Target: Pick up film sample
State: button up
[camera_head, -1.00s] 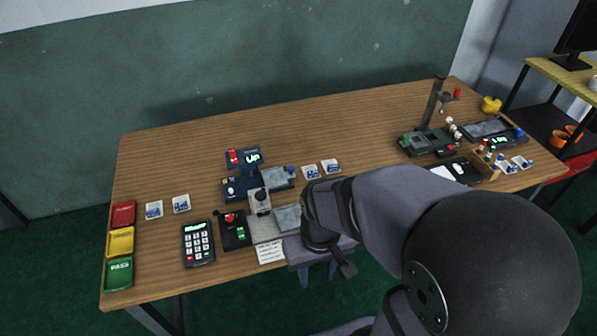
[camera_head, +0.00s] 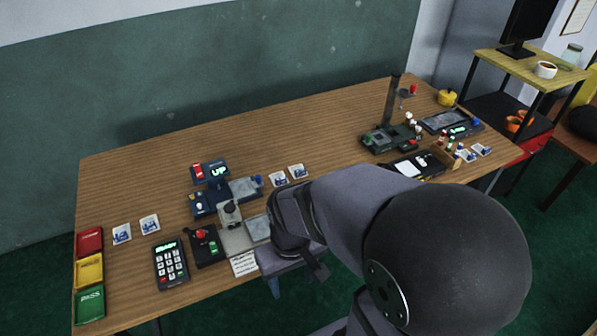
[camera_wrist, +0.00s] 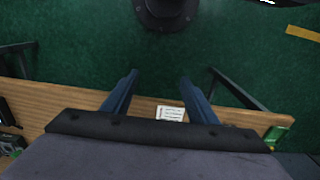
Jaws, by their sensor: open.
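Several small white squares with blue marks lie flat on the table in pairs: a left pair (camera_head: 122,233), a middle pair (camera_head: 278,178) and a right pair (camera_head: 466,156). They may be film samples, but I cannot tell which one is meant. My gripper (camera_head: 291,286) hangs at the table's front edge, right of a white paper note and in front of the middle pair. In the wrist view my gripper (camera_wrist: 160,76) has its two blue fingers apart, with nothing between them. The wrist view shows no film sample.
The wooden table (camera_head: 220,135) has bare room at its back. A keypad (camera_head: 171,265), a blue device (camera_head: 210,202) and a grey device (camera_head: 236,240) stand left of my arm. Red, yellow and green trays (camera_head: 89,305) line the left edge. A stand (camera_head: 391,100) rises at right.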

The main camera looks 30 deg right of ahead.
jog(key=t+b, duration=0.5)
jog(key=b, duration=0.1)
send_near(301, 173)
jog(key=f, duration=0.1)
jog(key=shift+m, duration=0.3)
jog(key=shift+p+x, duration=1.25)
jog(key=shift+x, duration=2.55)
jog(key=shift+w+r, duration=0.1)
jog(key=shift+w, duration=0.05)
jog(key=shift+c, duration=0.7)
jog(key=c, duration=0.7)
